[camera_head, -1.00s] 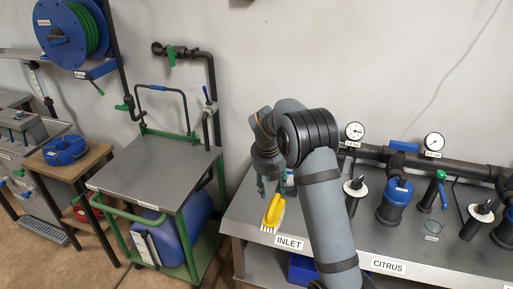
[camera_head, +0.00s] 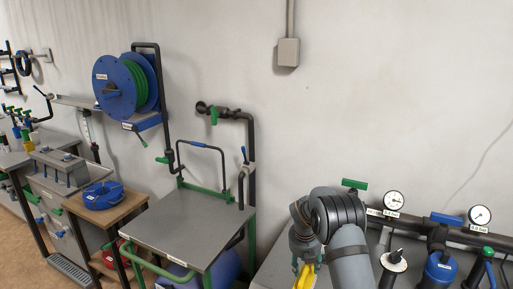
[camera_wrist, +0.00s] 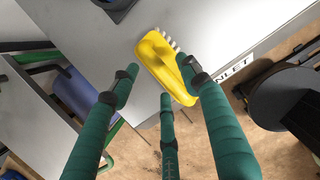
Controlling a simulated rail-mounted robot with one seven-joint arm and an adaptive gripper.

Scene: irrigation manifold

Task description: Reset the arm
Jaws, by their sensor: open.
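My gripper (camera_wrist: 165,95) shows in the wrist view with its green fingers spread apart, open and empty. In that view a yellow brush (camera_wrist: 163,62) with pale bristles lies on the grey bench (camera_wrist: 185,18) near its edge, beyond the fingertips. In the head view my arm is folded over the left end of the bench, and the yellow brush (camera_head: 305,277) shows partly at the bottom, below my wrist.
A green-framed cart (camera_head: 190,232) stands left of the bench. A hose reel (camera_head: 125,85) hangs behind it. Gauges (camera_head: 393,200), a pipe and blue-bodied filters (camera_head: 439,270) line the bench to the right. The wall above is clear except for a grey box (camera_head: 288,52).

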